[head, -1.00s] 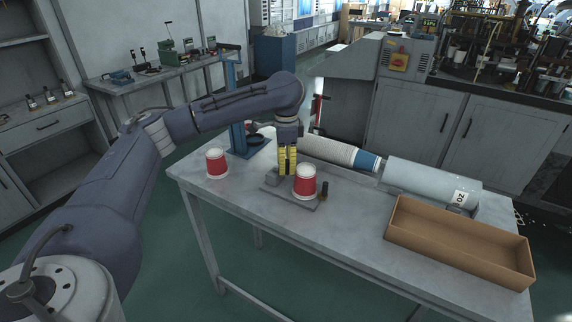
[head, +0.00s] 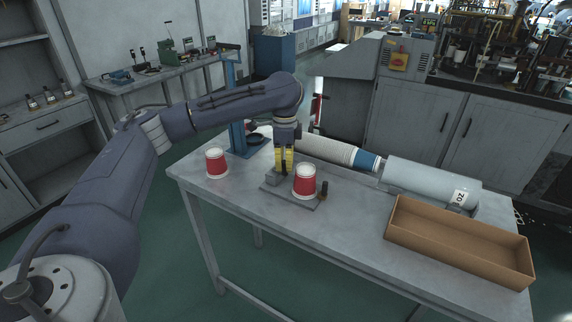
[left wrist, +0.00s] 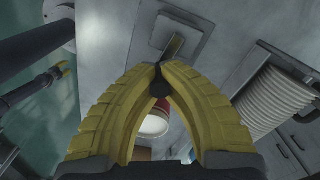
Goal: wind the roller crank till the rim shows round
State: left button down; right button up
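A red-banded white cup (head: 304,182) stands on the small grey roller base (head: 301,203), its top pale. My left gripper (head: 284,173) is just left of this cup, pointing down, its yellow fingers beside the grey block (head: 271,179). In the left wrist view its fingertips (left wrist: 158,76) come together around a dark knob (left wrist: 159,90), which looks like the crank's grip; much of the crank is hidden. A black upright piece (head: 324,190) stands right of the cup. My right gripper is absent from the head view; a small yellow-tipped part in the wrist view is unclear.
A second red-banded cup (head: 217,163) stands on the left of the table beside a blue stand (head: 238,138). A long cup stack (head: 330,150) and a grey cylinder (head: 420,180) lie behind. An open brown box (head: 455,250) sits at the right. The front table is clear.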

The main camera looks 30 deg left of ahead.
pick_arm(q)
jog(key=m, duration=0.1)
jog(key=s+m, duration=0.1)
jog(key=m, duration=0.1)
jog(key=shift+a+m, duration=0.3)
jog(key=shift+a, duration=0.05)
jog(key=m, duration=0.1)
jog(key=s+m, duration=0.1)
jog(key=m, duration=0.1)
jog(key=shift+a+r+m, duration=0.1)
jog(key=shift+a+m, duration=0.2)
jog(key=shift+a, duration=0.05)
jog(key=m, duration=0.2)
jog(key=s+a+m, duration=0.1)
jog(key=m, duration=0.1)
jog(key=shift+a, duration=0.1)
jog(key=shift+a+m, duration=0.2)
jog(key=shift+m, duration=0.5)
jog(key=shift+a+m, duration=0.2)
jog(key=shift+m, duration=0.5)
jog(key=c, duration=2.1)
grip_release()
jog(key=o, duration=0.8)
jog(key=shift+s, duration=0.1)
notch_tip(320, 180, up, 12)
